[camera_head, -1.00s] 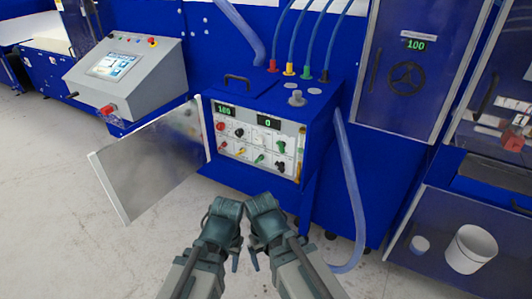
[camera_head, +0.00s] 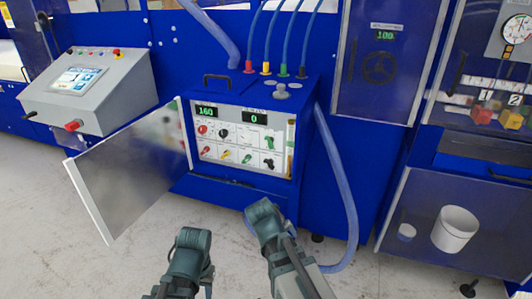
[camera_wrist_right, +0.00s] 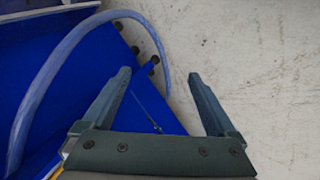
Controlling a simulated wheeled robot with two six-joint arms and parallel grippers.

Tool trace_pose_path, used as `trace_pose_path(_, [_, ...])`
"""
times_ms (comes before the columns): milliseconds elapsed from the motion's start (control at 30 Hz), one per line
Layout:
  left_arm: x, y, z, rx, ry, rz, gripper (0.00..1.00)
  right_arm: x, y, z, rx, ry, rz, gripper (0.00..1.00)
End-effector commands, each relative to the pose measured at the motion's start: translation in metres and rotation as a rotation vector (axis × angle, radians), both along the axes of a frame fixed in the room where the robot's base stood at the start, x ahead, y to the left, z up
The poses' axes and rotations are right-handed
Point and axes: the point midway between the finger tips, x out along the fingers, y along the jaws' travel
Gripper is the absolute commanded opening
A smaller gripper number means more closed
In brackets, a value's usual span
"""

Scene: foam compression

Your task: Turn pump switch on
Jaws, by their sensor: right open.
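The blue control box (camera_head: 245,195) stands in the middle of the head view with its front door (camera_head: 125,165) swung open to the left. The labels are too small to tell which is the pump switch. My right gripper (camera_wrist_right: 160,75) is open and empty in the right wrist view, below the panel and apart from it. My left gripper (camera_head: 190,240) is lower left; its fingers are hidden.
A blue hose (camera_head: 345,190) loops down the right side of the box to the floor. A grey console (camera_head: 90,90) stands at left. A white bucket (camera_head: 455,228) sits on a low shelf at right. The floor before the box is clear.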

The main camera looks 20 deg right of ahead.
Motion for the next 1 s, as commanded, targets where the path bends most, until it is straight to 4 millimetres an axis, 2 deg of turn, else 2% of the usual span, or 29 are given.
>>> trace_pose_path(167, [0.000, 0.000, -0.006, 0.000, 0.000, 0.000, 0.46, 0.033, -0.020, 0.021, -0.232, -0.072, 0.139, 0.93])
trace_pose_path(267, [0.000, 0.000, -0.006, 0.000, 0.000, 0.000, 0.46, 0.058, -0.024, 0.047, -0.418, -0.118, 0.258, 0.93])
trace_pose_path(400, [0.000, 0.000, -0.006, 0.000, 0.000, 0.000, 0.46, 0.096, -0.011, 0.101, -0.741, -0.174, 0.467, 0.93])
trace_pose_path(500, [0.000, 0.000, -0.006, 0.000, 0.000, 0.000, 0.46, 0.116, 0.008, 0.136, -0.954, -0.200, 0.599, 0.93])
trace_pose_path(600, [0.000, 0.000, -0.006, 0.000, 0.000, 0.000, 0.46, 0.130, 0.028, 0.164, -1.121, -0.211, 0.697, 0.93])
trace_pose_path(700, [0.000, 0.000, -0.006, 0.000, 0.000, 0.000, 0.46, 0.137, 0.044, 0.181, -1.234, -0.217, 0.762, 0.93])
trace_pose_path(800, [0.000, 0.000, -0.006, 0.000, 0.000, 0.000, 0.46, 0.140, 0.053, 0.190, -1.295, -0.216, 0.794, 0.93])
trace_pose_path(1000, [0.000, 0.000, -0.006, 0.000, 0.000, 0.000, 0.46, 0.143, 0.055, 0.193, -1.316, -0.217, 0.803, 0.93])
